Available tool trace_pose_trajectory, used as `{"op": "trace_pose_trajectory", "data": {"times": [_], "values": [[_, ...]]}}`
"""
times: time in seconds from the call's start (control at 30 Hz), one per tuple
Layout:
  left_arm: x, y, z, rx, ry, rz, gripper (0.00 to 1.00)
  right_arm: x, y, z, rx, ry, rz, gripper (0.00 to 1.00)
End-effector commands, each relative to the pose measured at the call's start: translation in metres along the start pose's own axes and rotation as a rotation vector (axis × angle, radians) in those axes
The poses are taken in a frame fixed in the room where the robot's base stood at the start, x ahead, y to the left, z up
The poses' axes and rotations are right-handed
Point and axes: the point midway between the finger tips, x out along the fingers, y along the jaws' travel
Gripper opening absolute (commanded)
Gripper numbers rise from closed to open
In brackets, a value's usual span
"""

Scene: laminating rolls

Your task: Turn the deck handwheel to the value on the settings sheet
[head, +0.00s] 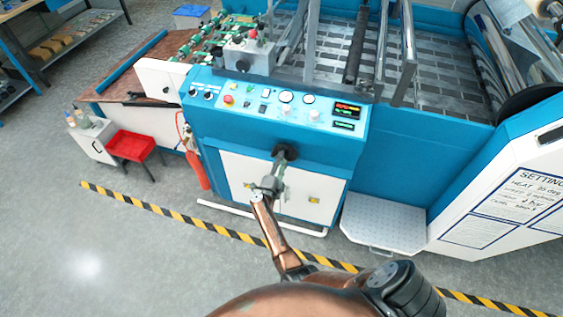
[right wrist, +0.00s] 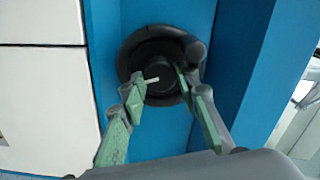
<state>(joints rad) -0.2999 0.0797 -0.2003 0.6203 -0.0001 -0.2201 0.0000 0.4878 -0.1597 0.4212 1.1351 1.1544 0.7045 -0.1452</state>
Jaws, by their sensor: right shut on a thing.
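The deck handwheel (head: 289,151) is a small black wheel on the front of the blue machine. In the right wrist view it is a dark round wheel (right wrist: 150,48) with a raised hub, a knob at its upper right and a short white mark on the hub. My right gripper (head: 278,170) reaches it from below. Its green-padded fingers (right wrist: 160,80) are shut on the hub, one on each side. The settings sheet (head: 515,195) is on the white panel at the right, with handwritten lines too small to read surely. My left gripper is not in view.
The control panel (head: 275,105) with buttons, gauges and lit displays is above the wheel. A white step (head: 384,225) stands on the floor to the right. Yellow-black tape (head: 220,231) crosses the otherwise clear floor.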

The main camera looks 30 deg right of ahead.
Motion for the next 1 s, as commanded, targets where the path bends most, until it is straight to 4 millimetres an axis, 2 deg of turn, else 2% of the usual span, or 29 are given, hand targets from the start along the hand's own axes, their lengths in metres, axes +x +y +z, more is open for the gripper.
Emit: {"op": "trace_pose_trajectory", "data": {"times": [0.07,0.1,0.33,0.73,1.0], "values": [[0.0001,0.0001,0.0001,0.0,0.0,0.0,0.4,-0.0009,0.0035,-0.001,-0.002,0.002,0.005,0.05],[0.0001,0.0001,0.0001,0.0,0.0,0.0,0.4,-0.0009,0.0035,-0.001,-0.002,0.002,0.005,0.31],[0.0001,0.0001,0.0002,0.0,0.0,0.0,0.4,-0.0006,0.0019,-0.0003,-0.002,0.001,0.003,0.47],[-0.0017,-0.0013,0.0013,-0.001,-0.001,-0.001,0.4,-0.0001,-0.0002,-0.0001,-0.044,0.0,0.0,0.47],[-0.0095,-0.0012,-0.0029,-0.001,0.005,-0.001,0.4,0.0005,-0.0014,-0.0009,-0.335,0.0,-0.001,0.47]]}}
